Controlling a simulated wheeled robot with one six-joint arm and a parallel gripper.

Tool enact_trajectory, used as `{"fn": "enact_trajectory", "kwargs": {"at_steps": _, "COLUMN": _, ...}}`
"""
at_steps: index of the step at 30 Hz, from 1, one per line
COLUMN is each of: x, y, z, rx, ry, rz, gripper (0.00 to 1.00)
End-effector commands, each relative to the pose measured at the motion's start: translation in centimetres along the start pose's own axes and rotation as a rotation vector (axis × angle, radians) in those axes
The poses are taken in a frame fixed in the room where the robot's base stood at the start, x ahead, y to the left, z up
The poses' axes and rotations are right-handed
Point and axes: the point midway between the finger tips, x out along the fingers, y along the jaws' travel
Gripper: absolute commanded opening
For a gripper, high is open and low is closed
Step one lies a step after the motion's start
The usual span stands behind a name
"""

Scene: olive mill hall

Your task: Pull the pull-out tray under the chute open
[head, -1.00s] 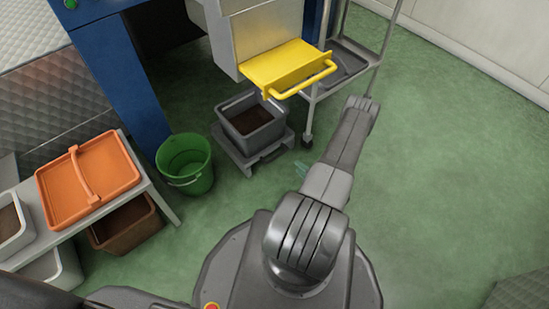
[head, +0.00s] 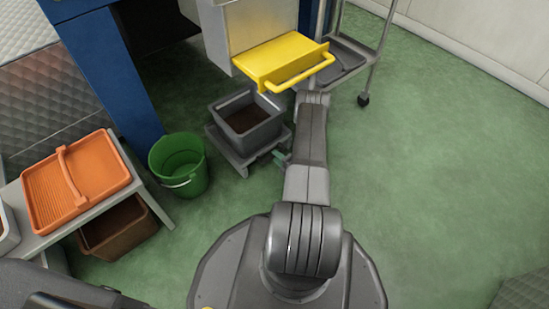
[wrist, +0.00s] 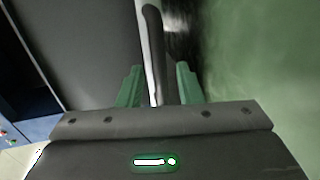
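A low grey tray (head: 232,152) stands near the floor under the metal chute (head: 250,28) and carries a dark grey crate (head: 270,131) with brown stuff in it. My gripper (head: 280,157) is low at the tray's front right corner in the head view, mostly hidden behind my arm. In the wrist view my green fingers (wrist: 158,90) are apart. A dark bar (wrist: 153,50), which looks like a handle, runs between them with a gap on each side. A grey face (wrist: 90,50) lies left of the bar. Whether the bar belongs to the tray I cannot fully tell.
A yellow box with a bar handle (head: 305,72) sits at the chute's lower end, above my gripper. A green bucket (head: 190,180) and an orange tray (head: 103,158) on a bench are to the left. A wheeled cart (head: 375,55) stands behind. The floor on the right is clear.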

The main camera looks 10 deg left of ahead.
Motion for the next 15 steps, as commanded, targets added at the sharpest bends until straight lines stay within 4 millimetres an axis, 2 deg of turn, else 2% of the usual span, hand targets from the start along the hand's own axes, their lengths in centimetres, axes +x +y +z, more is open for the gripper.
{"fn": "enact_trajectory", "kwargs": {"at_steps": 1, "x": 0.9, "y": -0.2, "z": -0.1, "rx": -0.004, "ry": 0.004, "rz": 0.0, "gripper": 0.33}}
{"fn": "enact_trajectory", "kwargs": {"at_steps": 6, "x": 2.3, "y": -0.1, "z": 0.0, "rx": -0.001, "ry": 0.002, "rz": 0.001, "gripper": 0.33}}
{"fn": "enact_trajectory", "kwargs": {"at_steps": 15, "x": 2.6, "y": 0.1, "z": 0.1, "rx": -0.001, "ry": 0.0, "rz": 0.0, "gripper": 0.33}}
